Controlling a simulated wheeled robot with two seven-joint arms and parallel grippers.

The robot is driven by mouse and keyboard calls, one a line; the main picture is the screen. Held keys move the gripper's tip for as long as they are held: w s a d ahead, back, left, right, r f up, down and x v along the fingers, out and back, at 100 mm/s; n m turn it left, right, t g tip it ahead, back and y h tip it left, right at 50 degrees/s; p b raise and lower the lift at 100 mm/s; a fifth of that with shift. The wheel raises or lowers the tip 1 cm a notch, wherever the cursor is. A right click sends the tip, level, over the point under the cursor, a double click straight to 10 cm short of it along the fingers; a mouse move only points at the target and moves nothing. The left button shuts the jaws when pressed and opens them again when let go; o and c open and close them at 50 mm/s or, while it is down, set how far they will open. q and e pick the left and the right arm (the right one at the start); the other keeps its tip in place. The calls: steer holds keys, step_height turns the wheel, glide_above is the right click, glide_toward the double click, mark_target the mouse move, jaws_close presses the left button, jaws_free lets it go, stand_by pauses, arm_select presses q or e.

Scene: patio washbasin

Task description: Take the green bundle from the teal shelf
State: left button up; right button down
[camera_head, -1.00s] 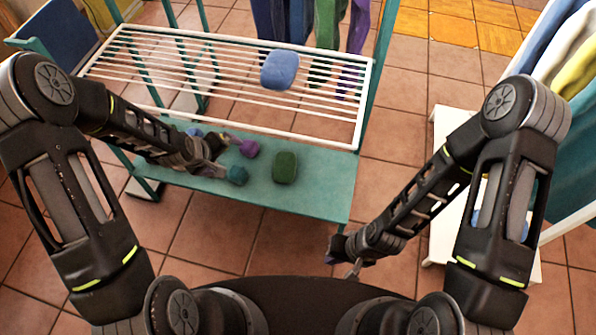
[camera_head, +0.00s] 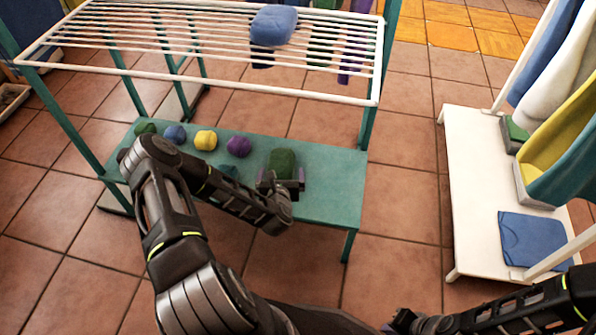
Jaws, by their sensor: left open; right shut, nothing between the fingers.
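The green bundle (camera_head: 282,160) lies on the teal shelf (camera_head: 325,195), toward its right part. My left gripper (camera_head: 281,182) is open at the bundle's near side, its fingers spread to left and right. The gripper hides the bundle's near end, and I cannot tell whether the fingers touch it. My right gripper (camera_head: 396,322) is shut and empty at the bottom edge, well away from the shelf.
Small balls lie left of the bundle: green (camera_head: 146,128), blue (camera_head: 175,134), yellow (camera_head: 206,139), purple (camera_head: 239,146) and teal (camera_head: 228,171). A white rack (camera_head: 180,77) above the shelf holds a blue bundle (camera_head: 273,25). A white low table (camera_head: 470,180) stands right.

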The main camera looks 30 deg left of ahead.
mark_target(281, 164)
arm_select(q)
steer(key=shift+b+x, duration=0.3)
steer(key=shift+x, duration=1)
steer(key=b+x, duration=0.2)
steer(key=x, duration=0.3)
steer(key=shift+s+a+f, duration=0.1)
steer(key=shift+a+f, duration=0.1)
steer(key=c, duration=1.3)
steer(key=shift+r, duration=0.15)
